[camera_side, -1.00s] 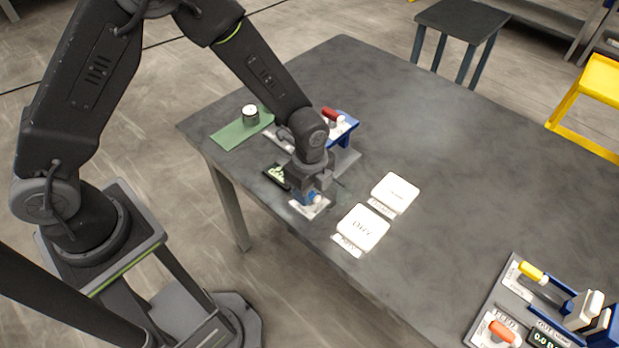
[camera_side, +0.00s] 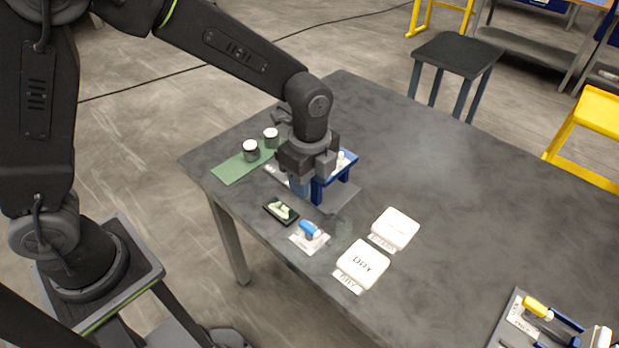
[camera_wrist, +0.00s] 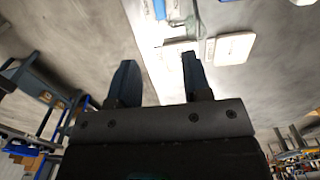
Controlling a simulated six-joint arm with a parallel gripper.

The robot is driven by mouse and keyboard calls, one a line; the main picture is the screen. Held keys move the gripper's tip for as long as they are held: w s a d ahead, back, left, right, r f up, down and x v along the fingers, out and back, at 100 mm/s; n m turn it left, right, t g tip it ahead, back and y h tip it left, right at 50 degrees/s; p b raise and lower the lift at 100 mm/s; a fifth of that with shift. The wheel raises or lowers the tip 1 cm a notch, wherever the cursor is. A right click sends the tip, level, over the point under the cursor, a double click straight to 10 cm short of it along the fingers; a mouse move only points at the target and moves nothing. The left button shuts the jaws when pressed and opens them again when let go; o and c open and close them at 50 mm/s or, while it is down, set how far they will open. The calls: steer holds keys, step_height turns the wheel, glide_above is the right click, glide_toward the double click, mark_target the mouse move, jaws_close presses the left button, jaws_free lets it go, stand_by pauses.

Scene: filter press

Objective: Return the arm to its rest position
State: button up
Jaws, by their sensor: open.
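My gripper (camera_side: 305,188) is above the left part of the dark grey table (camera_side: 470,190), in front of a blue stand (camera_side: 347,163) that it partly hides. In the wrist view my gripper (camera_wrist: 157,78) has its two fingers wide apart with nothing between them. A blue-handled part (camera_side: 311,230) lies on a white label plate near the table's front edge, apart from my gripper. A small dark display (camera_side: 281,210) sits just left of it.
A white DRY pad (camera_side: 362,262) and a second white pad (camera_side: 395,228) lie to the right. A device with a yellow handle (camera_side: 537,308) is at lower right. The table's middle is clear.

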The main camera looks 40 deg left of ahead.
steer(key=s+a+r+n+t, duration=0.5)
steer(key=s+a+r+n, duration=0.7)
steer(key=s+r+n, duration=0.3)
steer(key=shift+s+n+t, duration=0.3)
steer(key=shift+s+n, duration=0.65)
steer(key=shift+n, duration=0.65)
